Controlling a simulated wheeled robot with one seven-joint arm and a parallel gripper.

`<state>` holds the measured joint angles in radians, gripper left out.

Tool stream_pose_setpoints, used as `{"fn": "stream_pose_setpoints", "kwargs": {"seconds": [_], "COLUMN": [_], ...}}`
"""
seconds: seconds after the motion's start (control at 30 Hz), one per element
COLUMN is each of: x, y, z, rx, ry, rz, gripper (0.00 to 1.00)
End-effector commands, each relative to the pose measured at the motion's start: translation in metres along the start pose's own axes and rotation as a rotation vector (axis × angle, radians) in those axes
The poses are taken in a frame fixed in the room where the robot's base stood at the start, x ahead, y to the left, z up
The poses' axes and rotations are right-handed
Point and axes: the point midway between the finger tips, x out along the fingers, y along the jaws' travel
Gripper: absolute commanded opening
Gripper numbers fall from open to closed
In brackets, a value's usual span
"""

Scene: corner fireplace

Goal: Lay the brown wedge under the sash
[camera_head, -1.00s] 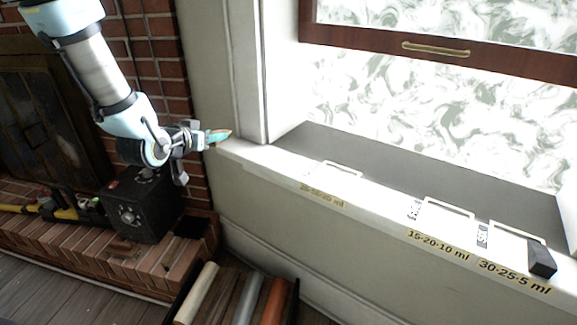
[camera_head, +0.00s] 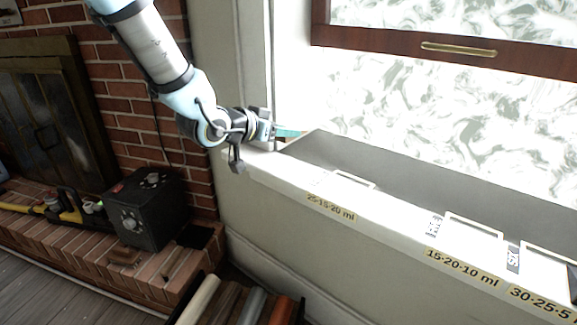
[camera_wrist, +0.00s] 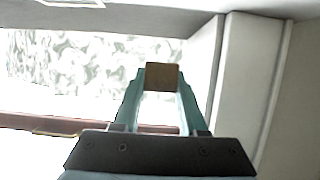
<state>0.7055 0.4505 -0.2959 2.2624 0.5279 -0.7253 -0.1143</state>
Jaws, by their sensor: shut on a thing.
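The brown wedge (camera_wrist: 162,77) shows end-on between the teal fingertips of my gripper (camera_wrist: 161,92) in the wrist view, gripped on both sides. In the head view my gripper (camera_head: 289,133) points right at the left end of the window opening, just above the sill; the wedge is mostly hidden there. The sash (camera_head: 385,38) is a dark red-brown rail with a brass handle, raised well above the sill (camera_head: 390,178). The gripper is left of the sash and lower than it. In the wrist view the sash (camera_wrist: 60,123) runs along the lower left.
White labelled cards or frames (camera_head: 350,180) lie along the sill's front ledge. A dark block (camera_head: 573,283) is cut off at the right edge. The window's left jamb (camera_head: 258,70) is close to my gripper. A black box (camera_head: 150,208) stands on the brick hearth.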

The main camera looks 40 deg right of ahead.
Motion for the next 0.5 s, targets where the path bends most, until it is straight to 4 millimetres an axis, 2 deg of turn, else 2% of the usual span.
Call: {"fn": "stream_pose_setpoints", "kwargs": {"seconds": [0.1, 0.5], "x": [0.009, 0.030], "y": [0.001, 0.001], "z": [0.022, 0.073], "rx": [-0.002, -0.003], "ry": [-0.004, -0.003], "rz": [0.001, 0.000], "gripper": [0.00, 0.00]}}
